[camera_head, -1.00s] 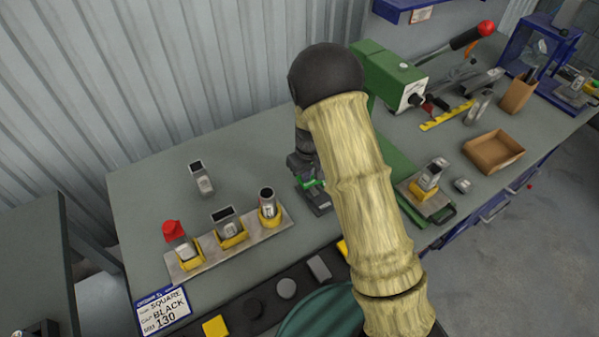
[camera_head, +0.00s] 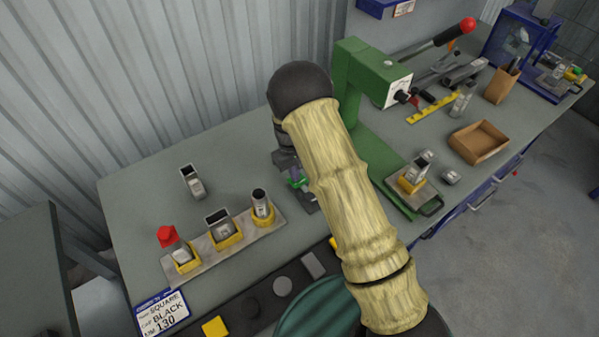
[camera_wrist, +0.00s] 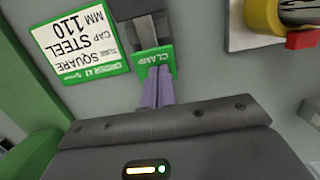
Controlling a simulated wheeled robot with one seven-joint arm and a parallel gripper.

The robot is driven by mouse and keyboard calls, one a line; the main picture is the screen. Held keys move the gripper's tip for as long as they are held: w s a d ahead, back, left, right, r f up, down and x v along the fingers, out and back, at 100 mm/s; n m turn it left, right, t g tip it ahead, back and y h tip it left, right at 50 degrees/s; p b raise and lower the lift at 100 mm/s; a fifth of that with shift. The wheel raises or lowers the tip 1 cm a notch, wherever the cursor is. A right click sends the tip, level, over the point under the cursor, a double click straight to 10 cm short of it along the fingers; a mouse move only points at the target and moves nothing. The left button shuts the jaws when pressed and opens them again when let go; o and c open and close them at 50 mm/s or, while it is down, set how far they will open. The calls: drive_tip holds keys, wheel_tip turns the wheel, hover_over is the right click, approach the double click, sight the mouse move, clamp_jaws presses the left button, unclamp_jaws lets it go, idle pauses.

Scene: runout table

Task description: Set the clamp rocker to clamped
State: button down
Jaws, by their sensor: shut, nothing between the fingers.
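The clamp rocker (camera_wrist: 150,36) shows in the wrist view as a grey block with a dark part above it, behind a green label (camera_wrist: 154,59) reading CLAMP. Which way it is tipped I cannot tell. My gripper (camera_wrist: 160,70) is shut and empty, its purple-grey fingers together right at the label's lower edge. Whether they touch it is unclear. In the head view my gripper (camera_head: 296,182) is low over the bench, mostly hidden by my arm, and the rocker is not clear there.
A green machine (camera_head: 366,72) with a red-knobbed lever stands behind. A rack (camera_head: 205,254) with yellow holders is left of my gripper. An order card (camera_wrist: 80,40) lies beside the rocker; a yellow holder (camera_wrist: 262,16) is at right. A cardboard tray (camera_head: 480,142) sits farther right.

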drive_tip(key=shift+r, duration=0.1)
idle(0.3)
drive_tip(key=r+p, duration=0.2)
drive_tip(key=r, duration=0.1)
drive_tip(key=shift+w+a+r+p, duration=0.2)
drive_tip(key=shift+w+r+p, duration=0.15)
drive_tip(key=shift+p, duration=0.05)
drive_tip(key=shift+w+a+r, duration=0.1)
drive_tip(key=shift+r, duration=0.2)
wheel_tip(320, 180, up, 9)
drive_tip(key=w+a+b, duration=0.1)
drive_tip(key=b, duration=0.2)
drive_tip(key=shift+w, duration=0.3)
drive_tip(key=shift+r, duration=0.1)
drive_tip(key=shift+s, duration=0.1)
drive_tip(key=s+d+r+m+t, duration=0.2)
drive_tip(key=s+d+r+m, duration=0.3)
drive_tip(key=s+d, duration=0.55)
drive_tip(key=s+d+r+m+t, duration=0.1)
drive_tip(key=s+d+t, duration=0.1)
drive_tip(key=s+d, duration=0.5)
drive_tip(key=s, duration=0.4)
drive_tip(key=shift+s+d+r+m+y, duration=0.25)
drive_tip(key=shift+s+r+m+y, duration=0.05)
drive_tip(key=shift+s+m+y, duration=0.1)
